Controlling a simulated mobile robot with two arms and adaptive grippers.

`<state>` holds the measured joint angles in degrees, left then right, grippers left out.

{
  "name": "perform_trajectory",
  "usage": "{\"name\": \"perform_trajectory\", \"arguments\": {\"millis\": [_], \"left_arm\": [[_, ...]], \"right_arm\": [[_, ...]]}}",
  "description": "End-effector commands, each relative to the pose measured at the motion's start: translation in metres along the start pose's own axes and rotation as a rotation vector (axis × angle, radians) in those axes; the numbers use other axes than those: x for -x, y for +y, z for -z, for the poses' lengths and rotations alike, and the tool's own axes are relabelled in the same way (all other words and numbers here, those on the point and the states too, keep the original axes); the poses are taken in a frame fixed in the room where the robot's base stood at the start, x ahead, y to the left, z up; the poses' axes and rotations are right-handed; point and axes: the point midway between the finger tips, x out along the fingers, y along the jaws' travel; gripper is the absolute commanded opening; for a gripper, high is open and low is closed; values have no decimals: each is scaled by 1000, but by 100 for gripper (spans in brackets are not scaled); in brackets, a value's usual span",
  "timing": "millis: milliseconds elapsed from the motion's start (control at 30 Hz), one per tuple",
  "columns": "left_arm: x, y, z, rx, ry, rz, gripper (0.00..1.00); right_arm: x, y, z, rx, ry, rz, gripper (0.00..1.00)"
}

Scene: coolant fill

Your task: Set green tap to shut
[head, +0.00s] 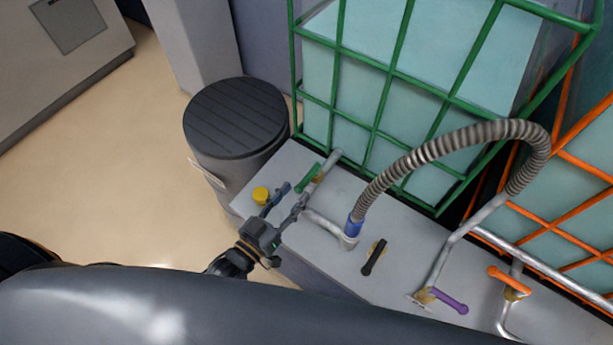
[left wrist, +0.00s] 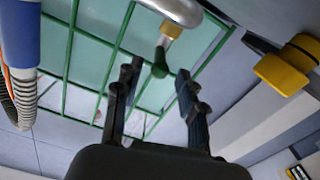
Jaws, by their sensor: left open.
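The green tap (head: 307,178) has a green handle on a brass fitting at a grey pipe, on the grey ledge in front of the green cage. In the left wrist view its handle (left wrist: 160,62) hangs from the pipe end and appears between my fingertips. My left gripper (head: 291,194) is open and empty, just short of the handle in the head view. The fingers (left wrist: 158,74) stand either side of the handle in the left wrist view. I cannot tell whether they touch it. My right gripper is not in view.
A yellow cap (head: 261,195) sits beside the left fingers. A ribbed hose (head: 430,150) with a blue collar (head: 354,226) arches to the right. Black (head: 374,257), purple (head: 449,300) and orange (head: 509,280) handles line the ledge (head: 400,235). A dark-lidded bin (head: 235,115) stands behind.

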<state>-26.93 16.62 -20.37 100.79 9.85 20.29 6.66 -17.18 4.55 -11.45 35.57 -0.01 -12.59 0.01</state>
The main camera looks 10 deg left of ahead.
Motion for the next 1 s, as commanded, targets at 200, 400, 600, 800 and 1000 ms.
{"name": "perform_trajectory", "arguments": {"millis": [200,400,600,800,1000], "left_arm": [[-41,0,1,-1,1,0,40],[-58,0,0,0,-1,0,40],[-61,0,0,0,-2,0,40],[-61,0,0,0,-2,0,26],[-61,0,0,0,-1,0,0]], "right_arm": [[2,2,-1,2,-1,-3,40],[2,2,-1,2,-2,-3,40],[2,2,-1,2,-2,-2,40],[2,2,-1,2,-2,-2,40],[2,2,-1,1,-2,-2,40]]}}
